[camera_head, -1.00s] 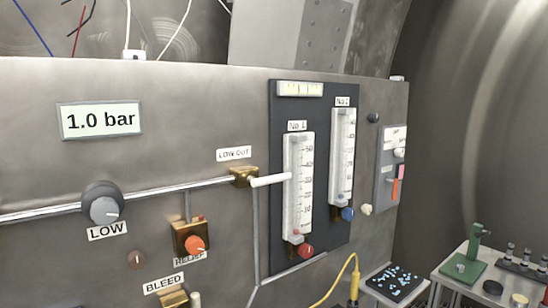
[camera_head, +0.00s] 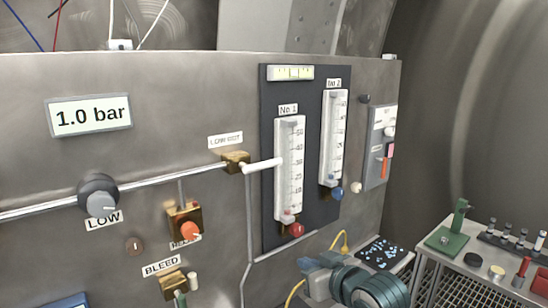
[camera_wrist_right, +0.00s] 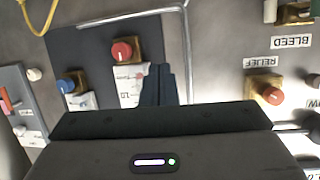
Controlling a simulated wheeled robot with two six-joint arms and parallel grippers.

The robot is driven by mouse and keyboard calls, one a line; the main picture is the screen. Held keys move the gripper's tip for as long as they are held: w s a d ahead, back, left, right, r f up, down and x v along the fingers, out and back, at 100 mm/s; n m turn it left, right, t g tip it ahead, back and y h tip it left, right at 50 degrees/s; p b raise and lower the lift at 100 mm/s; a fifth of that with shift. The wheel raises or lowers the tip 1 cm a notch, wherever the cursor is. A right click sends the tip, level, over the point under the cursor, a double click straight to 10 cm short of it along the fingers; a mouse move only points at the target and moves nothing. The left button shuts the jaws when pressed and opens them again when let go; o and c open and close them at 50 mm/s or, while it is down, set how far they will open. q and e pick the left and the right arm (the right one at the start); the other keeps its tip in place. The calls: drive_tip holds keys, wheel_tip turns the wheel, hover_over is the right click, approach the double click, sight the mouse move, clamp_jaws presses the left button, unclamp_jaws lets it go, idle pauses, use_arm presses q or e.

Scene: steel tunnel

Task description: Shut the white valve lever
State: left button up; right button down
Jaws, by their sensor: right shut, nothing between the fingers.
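The white valve lever (camera_head: 262,165) sticks out to the right, roughly level, from a brass valve body (camera_head: 236,161) on the panel. A small label (camera_head: 225,140), perhaps "LOW OUT", is above it. My right gripper (camera_head: 312,266) is low in the head view, below and right of the lever and apart from it. In the right wrist view its dark fingers (camera_wrist_right: 158,84) are together and empty, in front of the panel near the flowmeter bottoms. I cannot make out the lever there. My left gripper is not in view.
Two flowmeters (camera_head: 289,170) with a red knob (camera_head: 296,230) and a blue knob (camera_head: 336,192) stand right of the lever. A RELIEF valve (camera_head: 188,228), LOW knob (camera_head: 100,200) and BLEED valve (camera_head: 173,285) are left and below. A bench (camera_head: 470,262) with tools is at right.

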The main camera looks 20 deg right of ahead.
wheel_tip(320, 180, up, 24)
drive_tip(key=w+a+n+t+y, duration=0.1)
drive_tip(key=w+n+t+y, duration=0.1)
drive_tip(key=t+y, duration=0.1)
drive_tip(key=shift+a+f+t+y, duration=0.2)
drive_tip(key=shift+t+y, duration=0.2)
drive_tip(key=shift+t, duration=0.4)
drive_tip(key=r+p, duration=0.2)
drive_tip(key=p, duration=0.3)
hover_over(260, 164)
drive_tip(key=d, duration=0.3)
drive_tip(key=f, duration=0.3)
drive_tip(key=f+p, duration=0.1)
drive_tip(key=shift+s+f, duration=0.25)
drive_tip(key=shift+s, duration=0.05)
drive_tip(key=shift+w, duration=0.1)
